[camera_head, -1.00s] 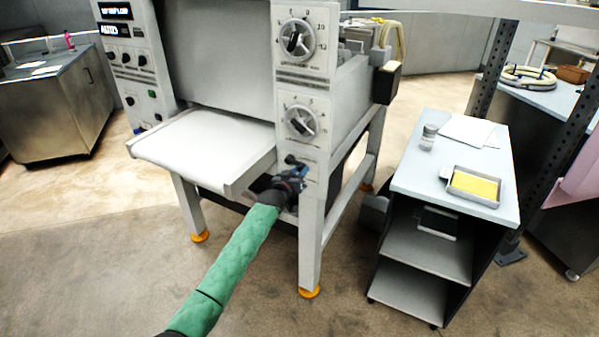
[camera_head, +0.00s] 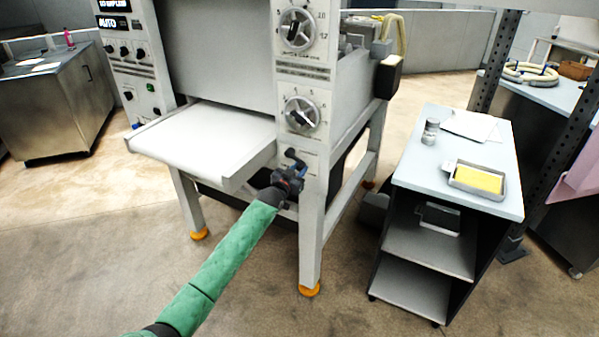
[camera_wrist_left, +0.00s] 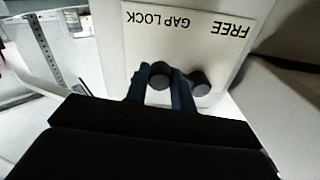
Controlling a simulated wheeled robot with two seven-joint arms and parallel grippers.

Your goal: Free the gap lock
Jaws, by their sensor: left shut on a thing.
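The gap lock (camera_head: 291,154) is a small dark lever on the pale front post of the sheeter, below the two dials. My left gripper (camera_head: 298,170) is at the lock, at the end of my green-sleeved arm. In the left wrist view, an upside-down plate (camera_wrist_left: 225,50) reads GAP LOCK and FREE. Two dark round knobs stand in front of it. My blue left fingers (camera_wrist_left: 160,88) are on both sides of the left knob (camera_wrist_left: 160,70), shut on it. The other knob (camera_wrist_left: 201,84) is just right of the fingers, toward the FREE side. My right gripper is not in view.
The sheeter's white tray (camera_head: 205,140) juts out left of the lock. A lower dial (camera_head: 301,115) is just above it. A cart (camera_head: 408,180) with a yellow-filled tray (camera_head: 478,179) stands to the right. Open floor lies in front.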

